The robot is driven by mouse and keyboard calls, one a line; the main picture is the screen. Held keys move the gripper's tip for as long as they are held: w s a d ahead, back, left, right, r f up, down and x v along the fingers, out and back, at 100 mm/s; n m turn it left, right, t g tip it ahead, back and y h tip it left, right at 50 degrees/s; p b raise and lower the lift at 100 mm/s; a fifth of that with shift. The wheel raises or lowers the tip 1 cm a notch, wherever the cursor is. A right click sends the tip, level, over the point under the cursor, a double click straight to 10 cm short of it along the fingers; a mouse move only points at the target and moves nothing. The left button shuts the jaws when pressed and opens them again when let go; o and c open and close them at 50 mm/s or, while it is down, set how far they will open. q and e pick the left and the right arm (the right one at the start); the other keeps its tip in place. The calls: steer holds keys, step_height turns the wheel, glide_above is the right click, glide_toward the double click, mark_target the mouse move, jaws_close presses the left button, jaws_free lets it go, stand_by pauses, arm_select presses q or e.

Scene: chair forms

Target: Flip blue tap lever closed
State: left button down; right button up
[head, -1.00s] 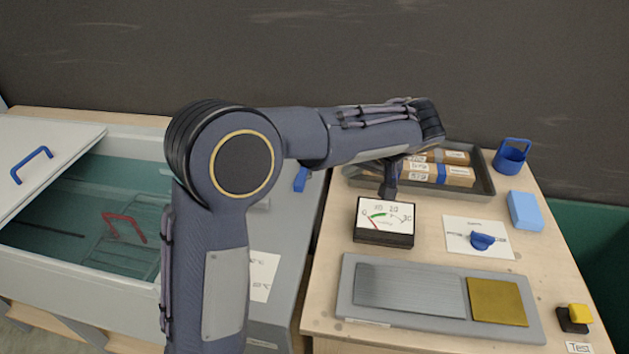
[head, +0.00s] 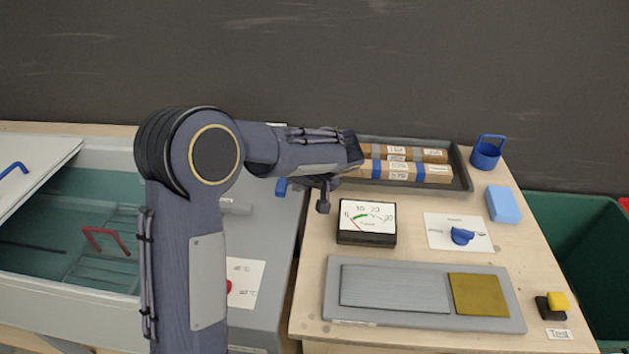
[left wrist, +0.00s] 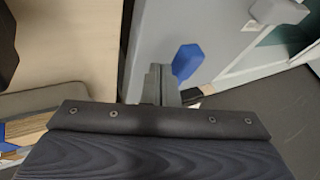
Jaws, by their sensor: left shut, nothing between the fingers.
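A blue lever (head: 281,187) shows at the back of the grey unit left of the wooden table, partly hidden by my left arm. It appears to be the tap lever and also shows in the left wrist view (left wrist: 187,61), sticking up beside the fingers. My left gripper (head: 323,204) is shut and empty, pointing down right of the lever, near the table's left edge. In the left wrist view my fingers (left wrist: 160,82) are together, just left of the lever; I cannot tell whether they touch it. My right gripper is out of view.
A meter (head: 367,222) stands right of the gripper. Behind is a tray (head: 462,172) of labelled packages. A blue knob (head: 462,236) sits on a white card (head: 440,240). A grey plate (head: 335,300) lies in front. An open basin (head: 60,225) is left.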

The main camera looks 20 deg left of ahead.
arm_select(q)
steer(key=shift+s+a, duration=0.1)
steer(key=shift+a, duration=0.4)
steer(key=shift+s, duration=0.1)
